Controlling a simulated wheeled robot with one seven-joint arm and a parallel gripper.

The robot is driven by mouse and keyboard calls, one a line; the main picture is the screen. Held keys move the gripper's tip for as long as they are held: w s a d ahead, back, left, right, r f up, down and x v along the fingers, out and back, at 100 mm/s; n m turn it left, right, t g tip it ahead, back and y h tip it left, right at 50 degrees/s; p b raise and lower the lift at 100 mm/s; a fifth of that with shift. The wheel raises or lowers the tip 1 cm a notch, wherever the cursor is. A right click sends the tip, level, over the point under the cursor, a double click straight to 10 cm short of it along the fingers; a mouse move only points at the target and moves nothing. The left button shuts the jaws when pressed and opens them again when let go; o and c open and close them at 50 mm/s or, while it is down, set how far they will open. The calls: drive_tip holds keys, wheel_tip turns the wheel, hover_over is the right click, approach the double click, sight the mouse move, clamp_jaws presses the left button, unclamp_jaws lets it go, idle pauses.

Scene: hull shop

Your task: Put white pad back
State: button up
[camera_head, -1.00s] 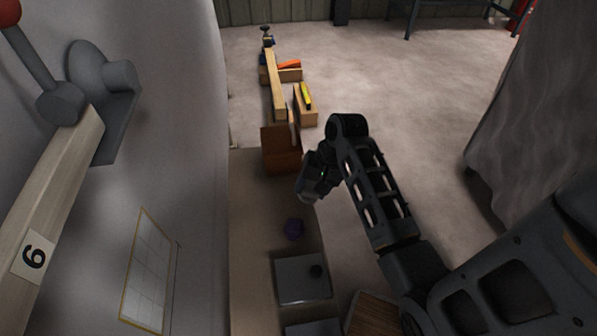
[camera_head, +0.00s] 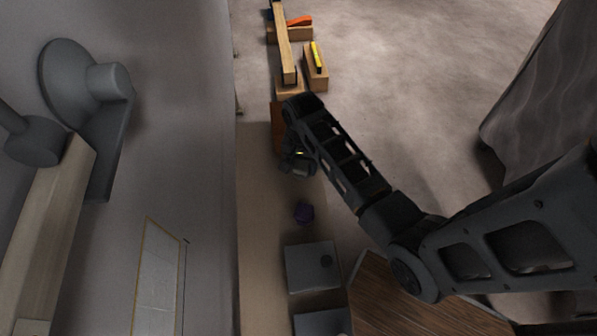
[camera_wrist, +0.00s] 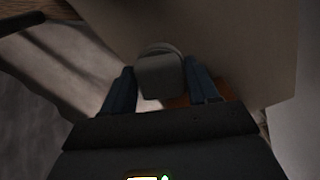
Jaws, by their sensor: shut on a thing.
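My gripper (camera_head: 298,163) hangs over the far part of a narrow tan bench (camera_head: 262,225). In the head view the pad is small and mostly hidden by the gripper. An orange-brown box (camera_head: 277,128) stands just beyond my gripper, partly covered by my arm.
A brown wooden surface (camera_head: 400,295) is at lower right. Grey brackets (camera_head: 82,80) and a beam (camera_head: 50,240) line the left wall. Open floor (camera_head: 410,60) lies beyond.

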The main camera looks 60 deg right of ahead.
sight(298, 174)
drive_tip(key=shift+w+a+f, duration=0.3)
drive_tip(key=shift+w+f, duration=0.05)
drive_tip(key=shift+f, duration=1.95)
drive_tip(key=shift+f, duration=0.1)
drive_tip(key=o, duration=1)
